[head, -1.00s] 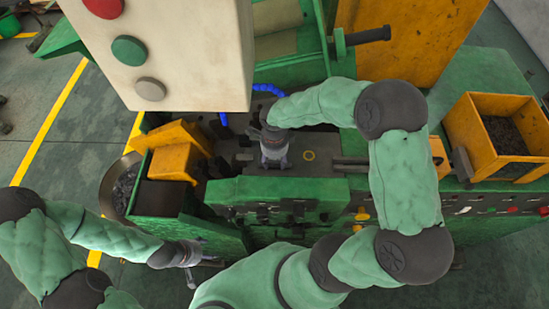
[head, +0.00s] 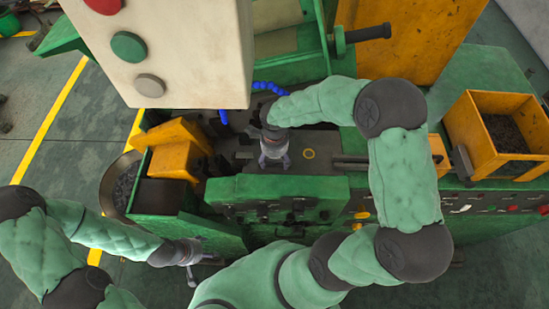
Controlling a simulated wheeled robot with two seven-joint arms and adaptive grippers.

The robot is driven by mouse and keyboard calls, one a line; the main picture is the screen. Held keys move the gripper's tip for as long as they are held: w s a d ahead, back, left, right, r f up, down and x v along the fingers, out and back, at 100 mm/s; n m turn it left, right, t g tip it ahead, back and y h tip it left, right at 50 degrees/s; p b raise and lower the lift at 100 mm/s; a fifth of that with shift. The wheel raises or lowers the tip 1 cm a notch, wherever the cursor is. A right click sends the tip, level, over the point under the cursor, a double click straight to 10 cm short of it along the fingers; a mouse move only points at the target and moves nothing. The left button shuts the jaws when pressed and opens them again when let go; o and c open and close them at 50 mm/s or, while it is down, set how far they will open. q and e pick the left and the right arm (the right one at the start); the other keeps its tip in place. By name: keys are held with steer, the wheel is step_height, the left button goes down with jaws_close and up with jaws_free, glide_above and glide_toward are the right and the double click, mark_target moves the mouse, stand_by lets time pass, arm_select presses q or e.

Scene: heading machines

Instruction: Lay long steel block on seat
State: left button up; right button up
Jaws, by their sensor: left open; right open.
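My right gripper (head: 274,162) points down over the dark machine bed (head: 322,142), its fingers spread apart. I see nothing between its fingertips, but the area right under it is partly hidden by the gripper. My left gripper (head: 205,268) is open and low at the front left, beside the green machine front and far from the bed. I cannot pick out the long steel block or its seat with certainty. Dark bars (head: 350,160) lie further right, partly behind my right arm.
A cream control panel (head: 170,50) with round buttons hangs at upper left. A yellow bin (head: 480,150) of dark small parts stands at right. A yellow chute (head: 178,150) and a round pan (head: 110,190) are at left. A blue hose (head: 265,86) runs behind the bed.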

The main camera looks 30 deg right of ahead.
steer(key=shift+w+r, duration=0.1)
steer(key=shift+r, duration=0.35)
step_height(320, 180, up, 11)
steer(key=b, duration=0.2)
steer(key=shift+r, duration=0.15)
